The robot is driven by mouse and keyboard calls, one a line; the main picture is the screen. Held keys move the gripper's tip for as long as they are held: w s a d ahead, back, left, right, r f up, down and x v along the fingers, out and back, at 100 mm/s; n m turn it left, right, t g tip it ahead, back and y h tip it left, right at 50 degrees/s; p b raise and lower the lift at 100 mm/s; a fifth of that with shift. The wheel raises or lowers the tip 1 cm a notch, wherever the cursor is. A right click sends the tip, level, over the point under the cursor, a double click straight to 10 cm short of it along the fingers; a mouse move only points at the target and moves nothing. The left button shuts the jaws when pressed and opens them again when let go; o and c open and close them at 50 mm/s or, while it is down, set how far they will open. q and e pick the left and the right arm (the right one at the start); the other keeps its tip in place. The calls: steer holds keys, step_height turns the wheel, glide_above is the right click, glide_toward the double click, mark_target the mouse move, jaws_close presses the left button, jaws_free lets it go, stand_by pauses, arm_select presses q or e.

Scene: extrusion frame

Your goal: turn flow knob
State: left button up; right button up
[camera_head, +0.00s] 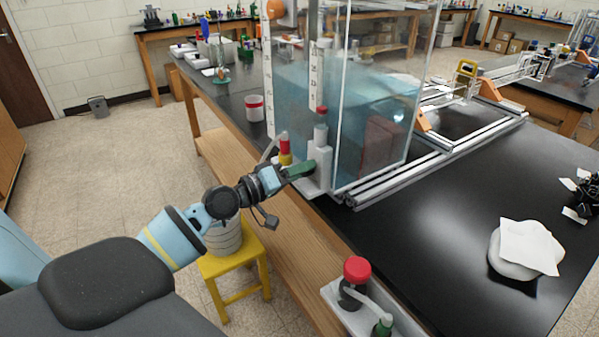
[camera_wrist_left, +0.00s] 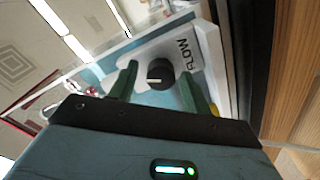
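The flow knob (camera_wrist_left: 160,74) shows in the left wrist view as a round black knob with a pale pointer line. It sits on a white panel (camera_wrist_left: 213,55) marked "FLOW". My left gripper (camera_wrist_left: 158,68) is open, with one green finger on each side of the knob and a gap between each finger and the knob. I cannot tell how deep the fingertips reach. In the head view my left gripper (camera_head: 302,171) is at the white fixture (camera_head: 321,160) on the near corner of the water tank; the knob is hidden there. My right gripper is not in view.
The clear tank (camera_head: 375,110) with blue water stands on the black bench (camera_head: 420,255). A yellow stool (camera_head: 240,268) stands below my left arm. A white lump (camera_head: 524,250) lies at right.

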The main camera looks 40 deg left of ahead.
arm_select(q)
steer(key=shift+s+f, duration=0.1)
steer(key=b+v, duration=0.2)
steer(key=v, duration=0.5)
steer(key=shift+s+a, duration=0.15)
steer(key=shift+s, duration=0.15)
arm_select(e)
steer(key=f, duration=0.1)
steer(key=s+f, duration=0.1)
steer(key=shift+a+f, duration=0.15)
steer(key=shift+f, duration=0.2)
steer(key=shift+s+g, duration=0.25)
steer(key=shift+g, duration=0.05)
